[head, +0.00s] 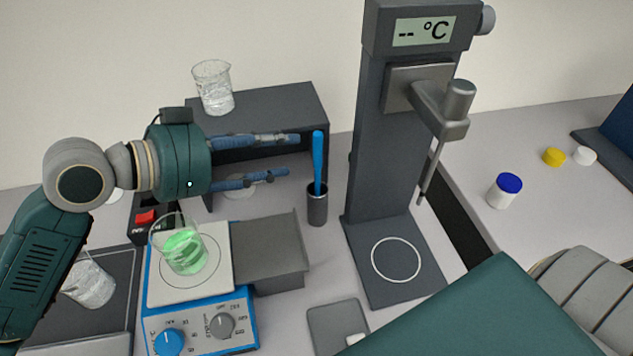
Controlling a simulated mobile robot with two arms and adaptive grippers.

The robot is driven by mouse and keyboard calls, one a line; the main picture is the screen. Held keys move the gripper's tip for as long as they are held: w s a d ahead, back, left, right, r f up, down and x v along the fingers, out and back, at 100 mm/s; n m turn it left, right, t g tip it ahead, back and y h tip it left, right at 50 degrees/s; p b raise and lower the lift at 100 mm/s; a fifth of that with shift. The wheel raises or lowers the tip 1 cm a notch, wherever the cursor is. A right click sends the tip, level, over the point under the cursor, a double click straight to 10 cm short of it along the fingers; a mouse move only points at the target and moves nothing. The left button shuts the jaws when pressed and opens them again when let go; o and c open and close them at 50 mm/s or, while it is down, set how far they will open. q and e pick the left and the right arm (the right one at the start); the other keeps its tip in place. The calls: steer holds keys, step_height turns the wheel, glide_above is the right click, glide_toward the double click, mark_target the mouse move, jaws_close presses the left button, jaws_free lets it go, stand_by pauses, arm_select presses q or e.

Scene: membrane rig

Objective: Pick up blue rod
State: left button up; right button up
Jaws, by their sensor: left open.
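The blue rod (319,158) stands upright in a small dark grey cup (317,208), with its upper part sticking out. My left gripper (292,155) comes in from the left and points right toward the rod. Its two fingers are spread apart, one above the other in the picture, with nothing between them. The fingertips are a short way left of the rod and do not appear to touch it. The rod's lower end is hidden inside the cup. My right arm shows at the lower right, but its gripper is not in view.
A dark shelf (285,103) with a glass beaker (213,88) on top is behind the gripper. A blue hotplate (240,312) bears a beaker of green liquid (184,250). A tall instrument stand (382,165) is right of the cup. A blue-capped jar (504,191) is farther right.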

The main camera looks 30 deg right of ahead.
mark_target(317, 148)
arm_select(q)
steer(key=p+x, duration=0.1)
steer(key=x, duration=0.4)
steer(key=shift+s+r+p, duration=0.1)
steer(key=shift+r+p, duration=0.05)
steer(key=shift+p, duration=0.15)
steer(key=p+x, duration=0.3)
steer(key=x, duration=0.1)
steer(key=shift+d+f, duration=0.25)
steer(key=shift+f, duration=0.1)
steer(key=shift+d+f, duration=0.25)
steer(key=shift+d, duration=0.15)
steer(key=shift+a, duration=0.15)
steer(key=c, duration=0.5)
jaws_close()
arm_select(e)
steer(key=r, duration=0.2)
steer(key=w+r, duration=0.1)
steer(key=r, duration=0.1)
steer(key=shift+r, duration=0.35)
